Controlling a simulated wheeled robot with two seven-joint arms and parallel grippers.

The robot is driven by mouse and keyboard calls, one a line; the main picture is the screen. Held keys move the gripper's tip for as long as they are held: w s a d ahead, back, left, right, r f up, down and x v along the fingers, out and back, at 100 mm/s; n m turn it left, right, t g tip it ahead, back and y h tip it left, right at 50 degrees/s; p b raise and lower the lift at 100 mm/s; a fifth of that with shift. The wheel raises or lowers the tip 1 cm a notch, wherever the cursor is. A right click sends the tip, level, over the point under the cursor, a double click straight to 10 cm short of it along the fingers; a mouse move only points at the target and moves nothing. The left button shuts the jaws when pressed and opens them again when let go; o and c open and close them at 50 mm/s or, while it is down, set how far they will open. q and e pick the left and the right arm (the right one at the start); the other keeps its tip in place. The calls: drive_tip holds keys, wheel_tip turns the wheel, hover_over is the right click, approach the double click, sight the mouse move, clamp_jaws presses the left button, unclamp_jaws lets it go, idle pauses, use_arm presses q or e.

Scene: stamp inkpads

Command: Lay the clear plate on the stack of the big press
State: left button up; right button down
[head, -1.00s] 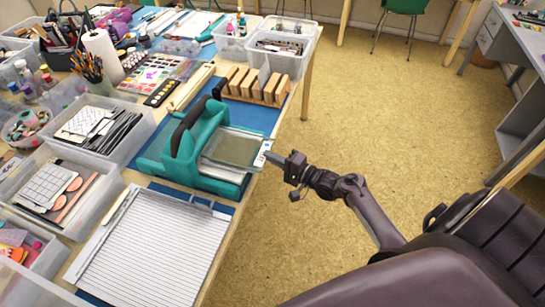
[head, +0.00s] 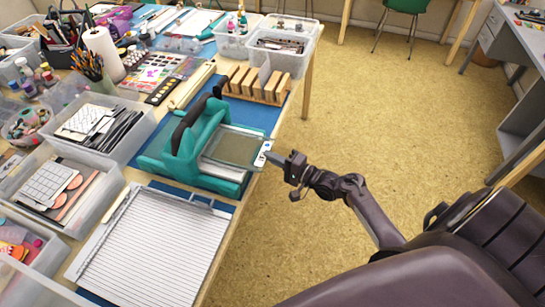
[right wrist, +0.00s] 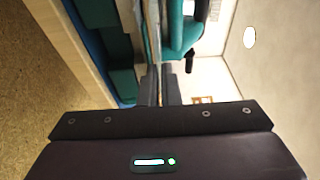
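The big press (head: 187,147) is a teal machine with a dark bar, on the blue mat near the table's right edge. The clear plate (head: 232,148) is a see-through, greyish-green sheet with a white tab at its right end. It is over the press bed, to the right of the press body; whether it touches the stack below I cannot tell. My right gripper (head: 272,157) is shut on the plate's right end, just past the table edge. In the right wrist view its fingers (right wrist: 160,88) close on the plate's thin edge. The stack is mostly hidden under the plate. My left gripper is not in view.
A ruled white board (head: 150,245) lies in front of the press. A wooden rack (head: 255,84) stands behind it. Clear bins (head: 110,125) crowd the left side. Right of the table edge is open floor (head: 400,110).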

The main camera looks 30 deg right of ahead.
drive_tip(key=shift+f, duration=0.35)
idle(0.3)
drive_tip(key=c, duration=1.6)
unclamp_jaws()
drive_tip(key=shift+o, duration=0.2)
drive_tip(key=shift+s+d, duration=0.1)
drive_tip(key=s+d+p, duration=0.1)
drive_tip(key=s+d, duration=0.2)
drive_tip(key=shift+s, duration=0.35)
